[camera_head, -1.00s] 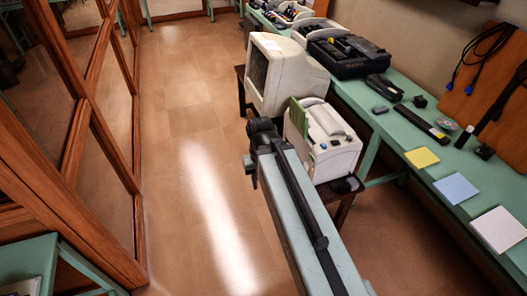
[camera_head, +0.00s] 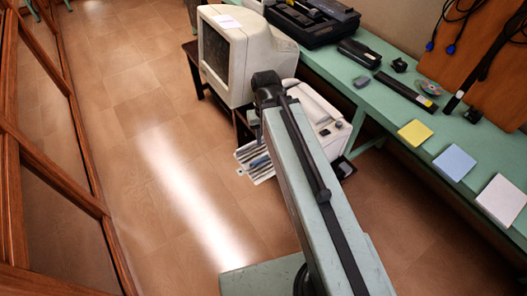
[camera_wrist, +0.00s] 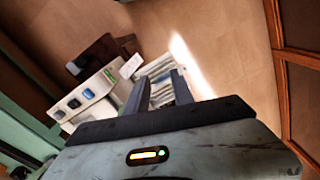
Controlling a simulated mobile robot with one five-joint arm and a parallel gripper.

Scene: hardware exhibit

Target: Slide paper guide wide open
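The white printer (camera_head: 325,112) stands low beside the bench and is partly hidden behind my arm. Its light, ribbed tray (camera_head: 252,160) is folded down toward the floor on the left. A small blue piece shows over the tray; I cannot tell whether it is the paper guide. In the wrist view, the tray (camera_wrist: 160,68) lies beyond my gripper (camera_wrist: 160,84). Its two fingers are apart, with the tray visible between them. Contact cannot be made out. The printer (camera_wrist: 88,98) is left of the fingers, with its buttons showing.
An old monitor (camera_head: 235,55) stands just behind the printer. The green bench (camera_head: 400,108) on the right carries black devices, a disc and yellow, blue and white pads. A wood-framed glass partition (camera_head: 50,180) runs along the left. The tiled floor (camera_head: 130,110) between is clear.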

